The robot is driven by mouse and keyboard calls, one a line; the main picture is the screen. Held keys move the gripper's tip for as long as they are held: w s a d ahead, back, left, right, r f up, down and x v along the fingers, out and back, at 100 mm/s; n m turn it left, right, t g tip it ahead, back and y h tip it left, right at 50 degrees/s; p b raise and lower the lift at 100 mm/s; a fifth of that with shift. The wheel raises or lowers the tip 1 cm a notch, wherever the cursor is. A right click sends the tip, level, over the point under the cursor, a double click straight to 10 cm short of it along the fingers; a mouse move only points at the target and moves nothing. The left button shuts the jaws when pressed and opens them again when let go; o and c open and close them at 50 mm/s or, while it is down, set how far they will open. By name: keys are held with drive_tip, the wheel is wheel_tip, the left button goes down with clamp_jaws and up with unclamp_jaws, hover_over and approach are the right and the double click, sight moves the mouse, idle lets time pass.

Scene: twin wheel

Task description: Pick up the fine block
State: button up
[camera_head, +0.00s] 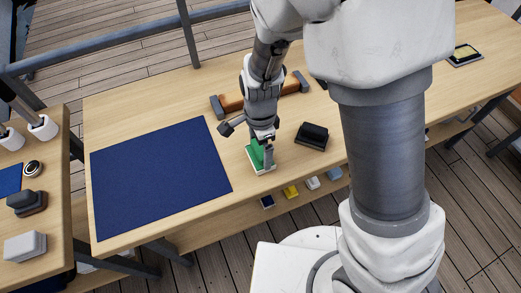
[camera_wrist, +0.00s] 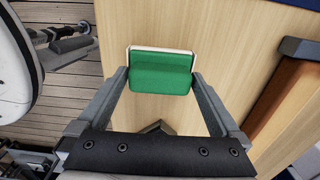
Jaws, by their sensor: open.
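A green block (camera_head: 255,153) with a white base or holder under it lies on the wooden table, near its front edge. In the wrist view the green block (camera_wrist: 163,78) is close, with a white rim (camera_wrist: 161,49) along its far side. No label shows which grade it is. My gripper (camera_head: 262,150) is over the green block and hides part of it. In the wrist view my gripper (camera_wrist: 159,78) is open, one finger at each side of the block, with nothing held. I cannot tell how much height is left between the fingertips and the block.
A dark block (camera_head: 313,131) on a dark base stands just right of my gripper. An orange-brown bar with grey ends (camera_head: 262,95) lies behind. A blue mat (camera_head: 160,177) covers the table's left part, otherwise bare. Several small blocks sit on a lower shelf (camera_head: 225,225).

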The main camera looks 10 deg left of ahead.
drive_tip(key=c, duration=1.1)
drive_tip(key=shift+o, duration=0.2)
drive_tip(key=shift+r, duration=0.1)
drive_tip(key=shift+r, duration=0.5)
wheel_tip(320, 180, up, 3)
drive_tip(key=shift+f+p, duration=0.1)
drive_tip(key=shift+p, duration=0.35)
drive_tip(key=d+r, duration=0.7)
drive_tip(key=d, duration=0.4)
drive_tip(key=shift+w+d+p, duration=0.3)
drive_tip(key=shift+w+d, duration=0.05)
drive_tip(key=shift+w, duration=0.05)
